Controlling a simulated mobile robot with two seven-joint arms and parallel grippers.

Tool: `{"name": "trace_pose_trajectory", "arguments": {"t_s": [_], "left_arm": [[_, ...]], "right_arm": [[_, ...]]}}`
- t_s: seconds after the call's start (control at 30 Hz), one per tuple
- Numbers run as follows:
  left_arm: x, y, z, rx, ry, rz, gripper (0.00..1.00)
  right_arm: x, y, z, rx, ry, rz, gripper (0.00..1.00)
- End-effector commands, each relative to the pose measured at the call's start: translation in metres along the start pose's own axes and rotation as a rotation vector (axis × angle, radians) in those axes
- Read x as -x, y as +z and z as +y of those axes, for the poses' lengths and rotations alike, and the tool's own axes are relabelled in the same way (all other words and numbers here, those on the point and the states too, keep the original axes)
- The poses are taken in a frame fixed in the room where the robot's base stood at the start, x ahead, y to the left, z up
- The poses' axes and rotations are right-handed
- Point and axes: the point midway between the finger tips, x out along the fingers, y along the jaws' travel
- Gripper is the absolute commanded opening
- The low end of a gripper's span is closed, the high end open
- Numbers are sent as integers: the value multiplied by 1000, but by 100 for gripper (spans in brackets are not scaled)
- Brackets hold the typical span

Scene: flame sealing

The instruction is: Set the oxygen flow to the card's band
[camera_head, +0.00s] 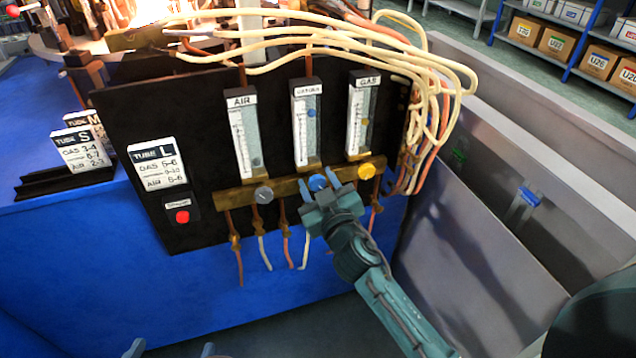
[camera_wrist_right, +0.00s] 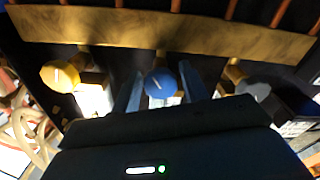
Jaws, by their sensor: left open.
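The card headed TUBE L (camera_head: 157,164) is on the black panel; its gas and air lines both look like 5-6, its middle line is too small to read surely. The oxygen flowmeter (camera_head: 299,135) is the middle tube, its blue float (camera_head: 311,113) in the upper part. Below it is the blue oxygen knob (camera_head: 318,183), also in the right wrist view (camera_wrist_right: 160,83). My right gripper (camera_head: 320,190) has its fingers either side of this knob, with narrow gaps visible in the wrist view. My left gripper (camera_head: 171,350) is open and empty at the bottom edge; only its fingertips show.
The air flowmeter (camera_head: 237,135) with grey knob (camera_head: 263,195) stands left, the gas flowmeter (camera_head: 356,130) with yellow knob (camera_head: 366,171) right. A red button (camera_head: 182,217) is lower left. Pale hoses (camera_head: 440,95) loop over the panel. Other tube cards (camera_head: 80,150) stand at left.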

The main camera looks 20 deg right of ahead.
Motion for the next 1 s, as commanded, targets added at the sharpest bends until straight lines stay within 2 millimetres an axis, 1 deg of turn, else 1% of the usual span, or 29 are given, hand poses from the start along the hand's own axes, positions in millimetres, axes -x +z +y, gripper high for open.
{"name": "trace_pose_trajectory", "arguments": {"t_s": [0.03,0.1,0.33,0.47,0.57,0.8,1.0], "left_arm": [[0,0,0,0,0,1,89],[0,0,0,0,0,1,89],[0,-1,0,0,0,2,89],[0,-2,0,0,0,4,89],[0,-3,0,2,0,6,89],[0,-3,0,4,-1,9,89],[-1,-1,0,0,0,6,89]], "right_arm": [[0,0,0,0,0,0,48],[0,0,0,0,0,0,54],[0,0,0,-1,0,0,54],[9,1,-1,-2,-1,-2,54],[24,1,-1,-4,-1,-3,54],[77,2,-1,-5,-1,-5,54],[112,1,0,-3,1,-3,54]]}}
